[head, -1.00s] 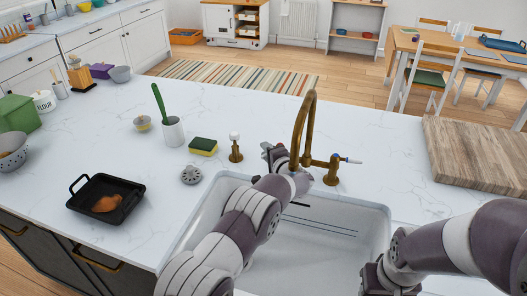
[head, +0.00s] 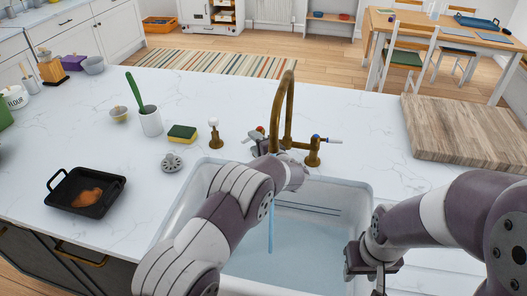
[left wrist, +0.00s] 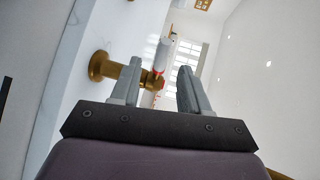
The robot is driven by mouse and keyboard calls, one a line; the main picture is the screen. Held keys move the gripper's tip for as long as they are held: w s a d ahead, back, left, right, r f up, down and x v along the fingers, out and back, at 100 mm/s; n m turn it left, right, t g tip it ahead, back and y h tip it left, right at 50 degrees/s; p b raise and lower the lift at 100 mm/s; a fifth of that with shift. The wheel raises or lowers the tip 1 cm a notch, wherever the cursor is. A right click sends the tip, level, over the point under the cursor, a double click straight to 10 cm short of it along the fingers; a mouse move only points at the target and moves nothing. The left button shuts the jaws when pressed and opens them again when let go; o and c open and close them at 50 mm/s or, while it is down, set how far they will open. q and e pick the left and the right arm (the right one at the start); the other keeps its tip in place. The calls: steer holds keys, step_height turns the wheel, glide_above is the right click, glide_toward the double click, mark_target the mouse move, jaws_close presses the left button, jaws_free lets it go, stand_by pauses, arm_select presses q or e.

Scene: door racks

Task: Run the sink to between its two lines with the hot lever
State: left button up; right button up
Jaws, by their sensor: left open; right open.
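The white sink (head: 362,205) has two dark lines (head: 308,208) on its far wall. A thin blue stream (head: 271,230) runs from the brass faucet (head: 291,95) into it, and pale blue water (head: 310,250) lies below the lines. My left gripper (head: 258,143) is open at the hot lever, whose red mark (head: 260,129) shows behind it. In the left wrist view, the white hot lever (left wrist: 161,52) with its red ring is between and beyond the open fingers (left wrist: 157,84); contact is unclear. The blue-marked cold lever (head: 328,140) points right. My right gripper (head: 371,268) is open over the sink's right side.
A brass dispenser (head: 215,134), a sponge (head: 182,133), a drain strainer (head: 172,162) and a cup with a green brush (head: 150,121) stand left of the faucet. A black pan (head: 60,184) sits further left. A wooden board (head: 465,128) lies at right.

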arm_select(q)
steer(key=v, duration=0.6)
steer(key=shift+s+b, duration=0.25)
steer(key=shift+b, duration=0.05)
steer(key=shift+d, duration=0.15)
stand_by(7.0)
